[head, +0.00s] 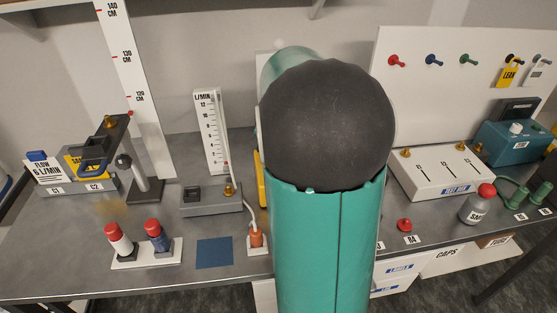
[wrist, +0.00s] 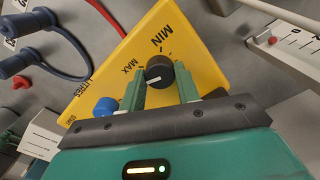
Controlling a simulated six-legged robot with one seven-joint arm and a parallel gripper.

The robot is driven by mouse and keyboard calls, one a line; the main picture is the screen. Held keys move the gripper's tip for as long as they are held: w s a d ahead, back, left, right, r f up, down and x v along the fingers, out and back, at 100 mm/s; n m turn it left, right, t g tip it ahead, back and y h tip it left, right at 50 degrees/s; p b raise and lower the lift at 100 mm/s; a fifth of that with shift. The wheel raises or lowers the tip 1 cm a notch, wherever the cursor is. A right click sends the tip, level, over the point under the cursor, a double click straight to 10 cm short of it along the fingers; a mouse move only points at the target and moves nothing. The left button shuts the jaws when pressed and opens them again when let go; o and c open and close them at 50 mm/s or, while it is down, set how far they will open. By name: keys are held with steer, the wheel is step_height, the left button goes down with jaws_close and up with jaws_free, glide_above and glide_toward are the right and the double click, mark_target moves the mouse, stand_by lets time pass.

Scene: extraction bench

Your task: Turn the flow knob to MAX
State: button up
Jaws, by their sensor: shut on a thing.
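The flow knob (wrist: 159,68) is a round black knob on a yellow panel (wrist: 202,52) marked MIN and MAX. In the wrist view its white pointer line points left and slightly down, on the MAX side. My gripper (wrist: 160,78) has its two green fingers on either side of the knob, shut on it. A blue button (wrist: 105,107) sits on the panel just left of the fingers. In the head view my arm hides the knob and gripper; only a thin yellow edge (head: 261,180) shows beside it.
In the head view a flow gauge (head: 211,130) stands left of my arm, with an orange-tipped hose (head: 256,238) close by. A white test box (head: 442,172) and a red-capped jar (head: 477,206) stand to the right. Cables (wrist: 57,52) lie left of the panel in the wrist view.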

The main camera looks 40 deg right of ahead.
steer(key=m, duration=0.5)
steer(key=shift+r+m, duration=0.1)
steer(key=shift+m, duration=0.3)
steer(key=o, duration=1)
step_height(320, 180, up, 14)
steer(key=shift+f, duration=0.15)
stand_by(0.4)
